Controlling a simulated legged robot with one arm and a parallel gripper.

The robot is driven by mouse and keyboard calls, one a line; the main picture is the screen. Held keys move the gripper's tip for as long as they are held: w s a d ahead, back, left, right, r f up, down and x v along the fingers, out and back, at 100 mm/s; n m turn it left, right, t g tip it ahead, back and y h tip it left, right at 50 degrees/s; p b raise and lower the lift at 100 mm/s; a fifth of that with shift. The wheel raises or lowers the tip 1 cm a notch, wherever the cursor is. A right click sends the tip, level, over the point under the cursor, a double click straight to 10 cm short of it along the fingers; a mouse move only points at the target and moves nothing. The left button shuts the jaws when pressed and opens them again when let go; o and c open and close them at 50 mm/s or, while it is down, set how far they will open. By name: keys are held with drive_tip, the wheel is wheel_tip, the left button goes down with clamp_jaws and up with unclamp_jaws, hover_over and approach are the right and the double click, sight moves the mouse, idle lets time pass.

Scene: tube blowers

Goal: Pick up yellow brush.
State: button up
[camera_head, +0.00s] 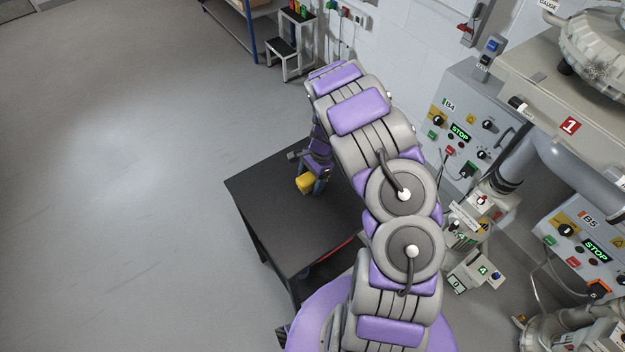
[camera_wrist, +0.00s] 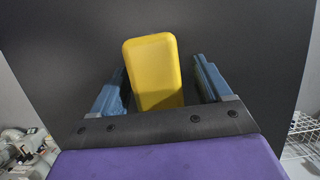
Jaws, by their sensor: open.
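The yellow brush (camera_head: 305,182) is on the black table, right by my gripper (camera_head: 318,184). In the wrist view the brush (camera_wrist: 154,72) shows as a yellow block with rounded corners. It stands between the two blue fingers of my gripper (camera_wrist: 160,88), with a gap showing on each side, wider on the right. The gripper is open and not closed on it. The lower part of the brush is hidden behind the gripper's dark front bar.
The black table (camera_head: 270,215) has a bare top to the left and front of the brush. Control panels (camera_head: 462,125) and pipes (camera_head: 570,165) line the right. A small step stool (camera_head: 284,48) stands at the back. Grey floor lies open to the left.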

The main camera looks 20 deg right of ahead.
sight(311, 178)
drive_tip(key=shift+a, duration=0.1)
drive_tip(key=shift+d, duration=0.55)
drive_tip(key=shift+c, duration=0.4)
drive_tip(key=shift+a, duration=0.4)
drive_tip(key=c, duration=1)
drive_tip(key=shift+d, duration=0.25)
drive_tip(key=r, duration=0.2)
drive_tip(key=s+r+p, duration=0.1)
drive_tip(key=r, duration=0.1)
drive_tip(key=shift+a, duration=0.1)
drive_tip(key=s, duration=0.5)
drive_tip(key=s+p, duration=0.1)
drive_tip(key=s, duration=0.4)
drive_tip(key=s+d+r, duration=0.1)
drive_tip(key=s, duration=0.4)
drive_tip(key=shift+p, duration=0.3)
